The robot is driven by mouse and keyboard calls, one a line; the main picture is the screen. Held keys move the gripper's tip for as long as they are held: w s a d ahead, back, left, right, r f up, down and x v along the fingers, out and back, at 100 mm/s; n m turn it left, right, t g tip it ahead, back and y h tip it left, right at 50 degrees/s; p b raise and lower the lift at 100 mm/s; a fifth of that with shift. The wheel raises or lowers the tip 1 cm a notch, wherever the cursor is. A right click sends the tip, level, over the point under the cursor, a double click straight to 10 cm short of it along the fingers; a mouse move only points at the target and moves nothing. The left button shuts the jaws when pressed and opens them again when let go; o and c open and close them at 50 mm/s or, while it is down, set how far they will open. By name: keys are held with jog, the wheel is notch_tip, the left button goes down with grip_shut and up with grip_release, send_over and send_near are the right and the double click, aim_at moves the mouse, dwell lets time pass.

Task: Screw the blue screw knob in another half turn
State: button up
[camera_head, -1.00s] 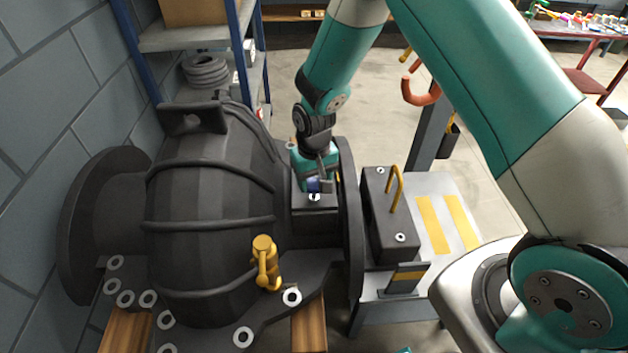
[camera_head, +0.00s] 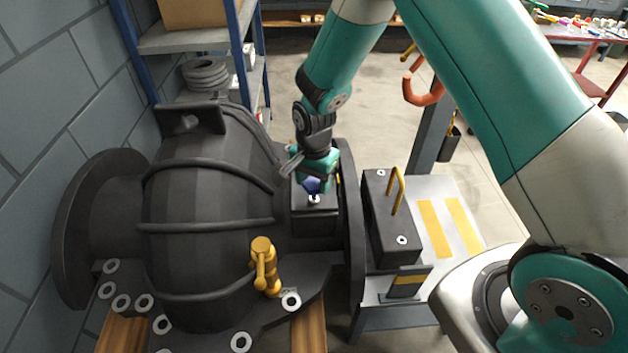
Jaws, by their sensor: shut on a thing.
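The blue screw knob (camera_head: 312,185) sits above a dark block (camera_head: 316,213) on the right side of the big dark casing (camera_head: 205,220). My gripper (camera_head: 311,179) comes down from above and is shut on the knob. The gripper's body hides the knob's upper part and much of the fingers. A small pale ring or washer (camera_head: 314,199) shows just below the knob.
A dark flange stands close to the right of my gripper. Beyond it a dark box with a yellow handle (camera_head: 397,190) rests on a metal cart (camera_head: 455,240). A yellow valve (camera_head: 264,265) stands on the casing in front. Shelves (camera_head: 195,40) are behind.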

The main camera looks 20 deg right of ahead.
aim_at(314, 183)
jog(key=shift+a+m, duration=0.1)
jog(key=shift+m, duration=1)
jog(key=o, duration=0.9)
jog(key=shift+r, duration=0.15)
notch_tip(314, 183, up, 17)
jog(key=shift+r+b, duration=0.15)
jog(key=shift+b, duration=0.95)
